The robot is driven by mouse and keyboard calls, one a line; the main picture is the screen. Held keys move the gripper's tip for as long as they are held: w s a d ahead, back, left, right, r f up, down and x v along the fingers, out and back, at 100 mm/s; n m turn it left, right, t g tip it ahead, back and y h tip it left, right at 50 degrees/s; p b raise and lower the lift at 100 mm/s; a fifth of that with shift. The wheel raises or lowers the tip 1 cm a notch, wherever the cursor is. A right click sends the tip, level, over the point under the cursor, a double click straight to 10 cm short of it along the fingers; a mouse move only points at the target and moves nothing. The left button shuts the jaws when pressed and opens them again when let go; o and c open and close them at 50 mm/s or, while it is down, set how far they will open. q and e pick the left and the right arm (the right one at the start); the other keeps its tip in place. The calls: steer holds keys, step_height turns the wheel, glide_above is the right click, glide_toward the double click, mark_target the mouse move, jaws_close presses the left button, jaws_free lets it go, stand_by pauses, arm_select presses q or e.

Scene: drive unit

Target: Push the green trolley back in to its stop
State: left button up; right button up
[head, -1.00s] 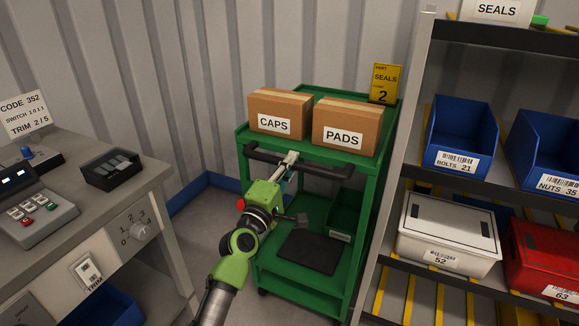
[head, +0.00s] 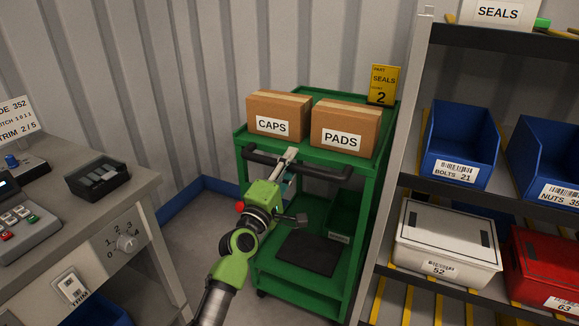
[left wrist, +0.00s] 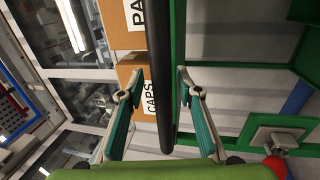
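The green trolley (head: 306,268) stands against the corrugated wall, beside the shelf rack. Its black handle bar (head: 322,173) runs along its near side. Boxes marked CAPS (head: 260,106) and PADS (head: 333,121) sit on its top. My left gripper (head: 290,155) is at the handle, left of its middle. In the left wrist view the black bar (left wrist: 158,60) passes between the two spread fingers of the gripper (left wrist: 158,85), with a visible gap to each. My right gripper is out of view.
A workbench (head: 135,190) with a control box stands left. The shelf rack (head: 395,180) with blue bins, a white box (head: 445,235) and a red box stands close on the trolley's right. Some floor shows between bench and trolley. A yellow SEALS 2 sign (head: 384,85) is behind the boxes.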

arm_select(q)
steer(key=shift+w+f, duration=0.1)
steer(key=shift+f, duration=0.1)
steer(key=shift+s+a+f, duration=0.15)
steer(key=shift+s, duration=0.3)
steer(key=v, duration=1.1)
steer(key=shift+s, duration=0.1)
